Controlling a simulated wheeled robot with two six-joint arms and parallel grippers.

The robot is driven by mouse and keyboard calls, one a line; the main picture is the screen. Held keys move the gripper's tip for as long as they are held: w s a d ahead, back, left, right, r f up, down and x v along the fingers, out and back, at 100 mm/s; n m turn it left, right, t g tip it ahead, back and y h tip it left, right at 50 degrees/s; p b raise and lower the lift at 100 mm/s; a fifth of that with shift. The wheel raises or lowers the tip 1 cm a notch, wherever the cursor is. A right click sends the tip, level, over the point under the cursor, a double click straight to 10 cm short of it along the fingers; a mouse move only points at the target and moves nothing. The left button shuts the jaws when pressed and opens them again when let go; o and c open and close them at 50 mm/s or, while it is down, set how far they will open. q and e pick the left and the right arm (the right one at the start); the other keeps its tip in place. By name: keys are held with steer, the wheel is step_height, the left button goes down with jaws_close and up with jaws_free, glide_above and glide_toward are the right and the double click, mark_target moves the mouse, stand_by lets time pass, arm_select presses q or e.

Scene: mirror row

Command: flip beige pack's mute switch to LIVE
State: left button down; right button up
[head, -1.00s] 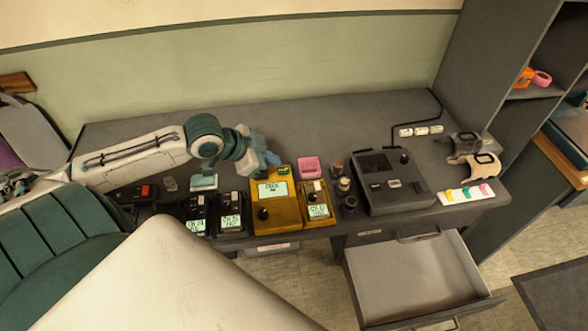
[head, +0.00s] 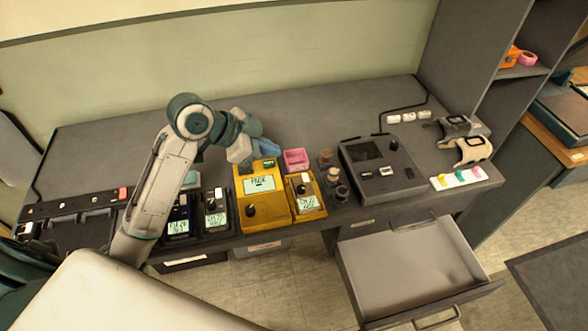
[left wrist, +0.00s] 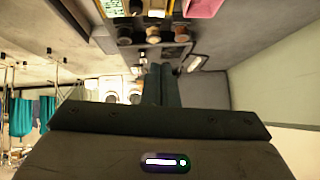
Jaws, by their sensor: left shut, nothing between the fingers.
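A beige, cuff-shaped pack (head: 472,150) with a dark face sits at the right end of the grey desk, in front of a similar grey one (head: 455,126). Its switch is too small to make out in the head view. My left gripper (head: 268,147) is shut and empty, over the desk just behind the large yellow device, well to the left of the beige pack. Its closed fingers also show in the left wrist view (left wrist: 161,84). My right gripper is in neither view.
The large yellow device (head: 250,205), a small yellow device, a pink box (head: 296,159) and dark jars (head: 342,193) stand between. A black console (head: 362,158) sits left of the beige pack. An open drawer (head: 410,270) juts out below.

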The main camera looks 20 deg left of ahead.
arm_select(q)
steer(key=p, duration=0.2)
glide_above(298, 179)
steer(key=f, duration=0.6)
steer(key=shift+s+d+f, duration=0.1)
steer(key=shift+s+f, duration=0.2)
steer(key=shift+s, duration=0.05)
steer(key=f, duration=0.3)
steer(key=shift+w+f, duration=0.2)
steer(key=shift+w, duration=0.1)
steer(key=shift+f, duration=0.5)
